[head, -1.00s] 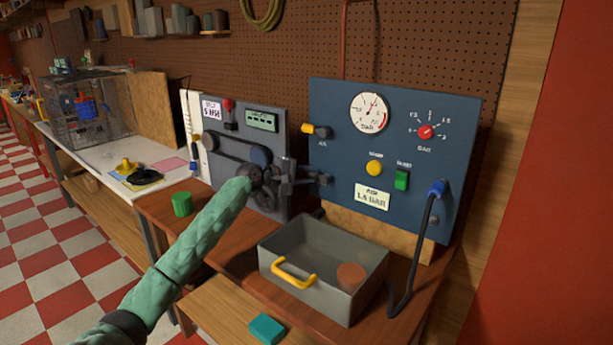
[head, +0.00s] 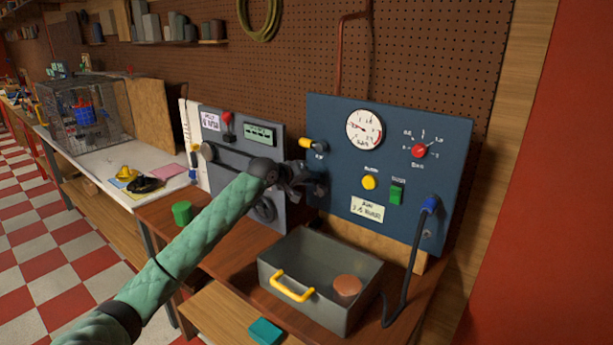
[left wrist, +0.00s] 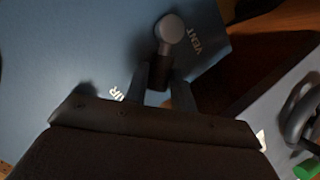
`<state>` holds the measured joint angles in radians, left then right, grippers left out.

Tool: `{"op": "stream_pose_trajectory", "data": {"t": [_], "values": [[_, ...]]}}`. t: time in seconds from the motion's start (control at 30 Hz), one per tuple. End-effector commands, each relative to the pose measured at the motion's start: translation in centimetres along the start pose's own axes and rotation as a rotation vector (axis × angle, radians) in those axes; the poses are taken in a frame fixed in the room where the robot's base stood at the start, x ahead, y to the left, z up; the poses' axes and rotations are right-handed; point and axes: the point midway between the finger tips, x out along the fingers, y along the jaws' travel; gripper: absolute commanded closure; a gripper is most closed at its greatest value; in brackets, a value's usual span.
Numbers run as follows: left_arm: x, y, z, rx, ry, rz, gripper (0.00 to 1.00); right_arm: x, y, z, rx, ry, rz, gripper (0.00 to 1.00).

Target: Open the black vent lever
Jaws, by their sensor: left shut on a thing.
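The blue panel (head: 345,120) stands upright at the back of the bench. My left gripper (head: 306,184) is at its lower left edge, below the yellow air lever (head: 313,145). In the left wrist view, the black vent lever (left wrist: 159,74) lies between the two fingers of my left gripper (left wrist: 166,90), which are shut on it. Its round grey end (left wrist: 171,28) shows beyond the fingers, beside the word VENT. In the head view, the gripper hides most of the lever, so its angle is hard to tell. My right gripper is not in view.
A grey tray (head: 358,312) with a yellow handle and a brownish disc stands in front of the panel. A black hose (head: 414,250) hangs at the right. A grey belt-drive panel (head: 218,178) stands behind my left arm. A green cylinder (head: 182,213) is on the bench.

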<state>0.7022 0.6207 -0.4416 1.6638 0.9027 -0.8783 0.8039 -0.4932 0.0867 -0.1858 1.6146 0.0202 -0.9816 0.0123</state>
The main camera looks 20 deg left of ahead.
Motion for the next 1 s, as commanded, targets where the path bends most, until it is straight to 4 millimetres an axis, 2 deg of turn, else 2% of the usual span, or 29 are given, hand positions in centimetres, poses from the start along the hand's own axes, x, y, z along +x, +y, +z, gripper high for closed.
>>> {"op": "stream_pose_trajectory", "data": {"t": [0.2, 0.4, 0.7, 1.0], "values": [[-0.2, 1.4, 0.3, 0.188, 0.038, -0.077, 1.00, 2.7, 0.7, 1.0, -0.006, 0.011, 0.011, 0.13], [-0.1, 2.3, 0.9, 0.356, 0.073, -0.147, 1.00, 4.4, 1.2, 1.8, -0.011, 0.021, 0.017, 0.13], [0.0, 3.2, 1.8, 0.565, 0.118, -0.234, 1.00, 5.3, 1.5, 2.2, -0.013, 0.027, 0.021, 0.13], [0.1, 3.6, 2.3, 0.683, 0.143, -0.284, 1.00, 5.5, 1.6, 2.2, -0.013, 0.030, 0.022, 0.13]]}}
